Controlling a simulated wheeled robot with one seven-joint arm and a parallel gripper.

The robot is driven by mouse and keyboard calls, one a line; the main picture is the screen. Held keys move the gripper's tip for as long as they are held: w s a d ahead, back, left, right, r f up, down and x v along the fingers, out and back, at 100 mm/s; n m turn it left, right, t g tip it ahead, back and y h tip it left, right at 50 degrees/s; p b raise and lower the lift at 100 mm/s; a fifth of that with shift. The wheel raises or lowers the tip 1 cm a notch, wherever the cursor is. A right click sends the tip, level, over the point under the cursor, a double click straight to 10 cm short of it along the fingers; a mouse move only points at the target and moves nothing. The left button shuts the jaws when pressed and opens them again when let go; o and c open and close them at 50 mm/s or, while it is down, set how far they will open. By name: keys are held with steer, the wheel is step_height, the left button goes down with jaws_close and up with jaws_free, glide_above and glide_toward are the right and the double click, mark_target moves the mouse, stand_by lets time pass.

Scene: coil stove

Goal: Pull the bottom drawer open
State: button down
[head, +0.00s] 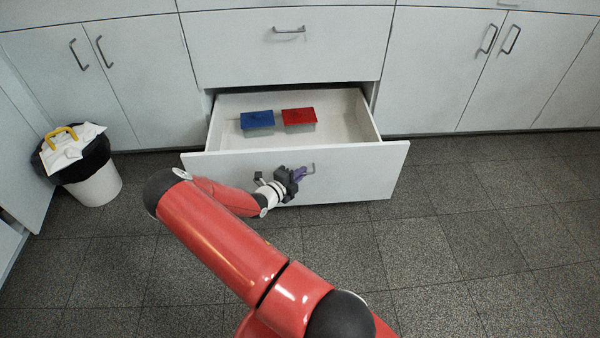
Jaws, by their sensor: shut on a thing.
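The bottom drawer (220,168) is white and stands well out from the cabinet, with its inside showing from above. Its metal handle (313,168) is on the middle of the drawer front, mostly hidden behind my gripper. My gripper (303,173) is at the drawer front, shut on the handle. My red arm reaches to it from the lower right. Inside the drawer lie a blue box (257,119) and a red box (299,116), side by side and a little apart.
A closed drawer (240,50) is above the open one. Closed cabinet doors (140,75) flank it. A white bin (97,184) with a black liner and papers stands at the left. The dark tiled floor (480,230) is clear at the right.

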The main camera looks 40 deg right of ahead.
steer(key=shift+s+a, duration=0.1)
steer(key=shift+s, duration=0.15)
steer(key=c, duration=1.6)
jaws_free()
steer(key=shift+o, duration=0.2)
steer(key=v, duration=0.8)
